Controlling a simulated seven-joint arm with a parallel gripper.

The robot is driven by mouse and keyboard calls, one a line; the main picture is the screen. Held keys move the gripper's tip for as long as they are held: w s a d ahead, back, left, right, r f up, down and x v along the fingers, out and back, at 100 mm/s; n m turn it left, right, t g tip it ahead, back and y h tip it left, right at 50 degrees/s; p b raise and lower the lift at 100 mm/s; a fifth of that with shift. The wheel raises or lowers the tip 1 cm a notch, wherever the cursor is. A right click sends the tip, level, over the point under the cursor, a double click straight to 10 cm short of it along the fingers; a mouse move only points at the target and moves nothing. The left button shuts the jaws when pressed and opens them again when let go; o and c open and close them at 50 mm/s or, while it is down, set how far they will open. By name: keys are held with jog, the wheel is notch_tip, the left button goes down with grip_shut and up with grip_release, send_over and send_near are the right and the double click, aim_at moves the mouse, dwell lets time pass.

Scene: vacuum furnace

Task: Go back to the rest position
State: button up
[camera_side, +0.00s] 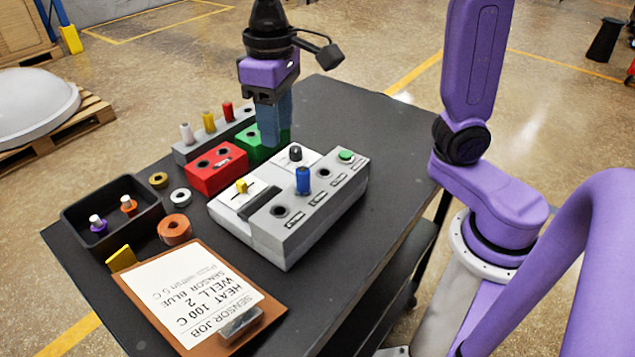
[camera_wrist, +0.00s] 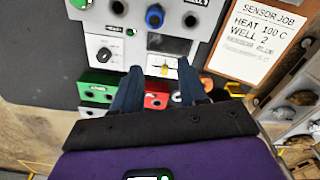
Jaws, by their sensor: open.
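My gripper (camera_side: 273,140) hangs fingers down over the back of the table, by the green block (camera_side: 252,150). Its blue fingers stand apart with nothing held between them; they also show in the wrist view (camera_wrist: 158,78). The grey furnace unit (camera_side: 300,235) is in front of it. A blue sensor (camera_side: 303,178) stands upright in the middle of the unit's row of wells, with a dark open hole on either side; it shows in the wrist view (camera_wrist: 155,17). The unit also has a yellow lever (camera_side: 241,186), a black knob (camera_side: 295,153) and a green button (camera_side: 346,155).
A red block (camera_side: 217,170) and a rack (camera_side: 185,150) with white, yellow and red sensors stand behind. A black tray (camera_side: 70,215) holds purple and orange pieces. Rings (camera_side: 174,230) lie nearby. A clipboard (camera_side: 150,310) bears the job card. The table's right side is clear.

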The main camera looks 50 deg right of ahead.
jog(key=s+d+f+n, duration=0.4)
jog(key=s+d+f, duration=0.1)
jog(key=s, duration=0.4)
jog(key=s+d+f+n, duration=0.4)
jog(key=s+d, duration=0.2)
jog(key=s, duration=0.3)
jog(key=shift+s+d+f, duration=0.2)
jog(key=shift+d+f, duration=0.1)
jog(key=shift+f, duration=0.05)
jog(key=shift+c, duration=0.3)
dwell(1.7)
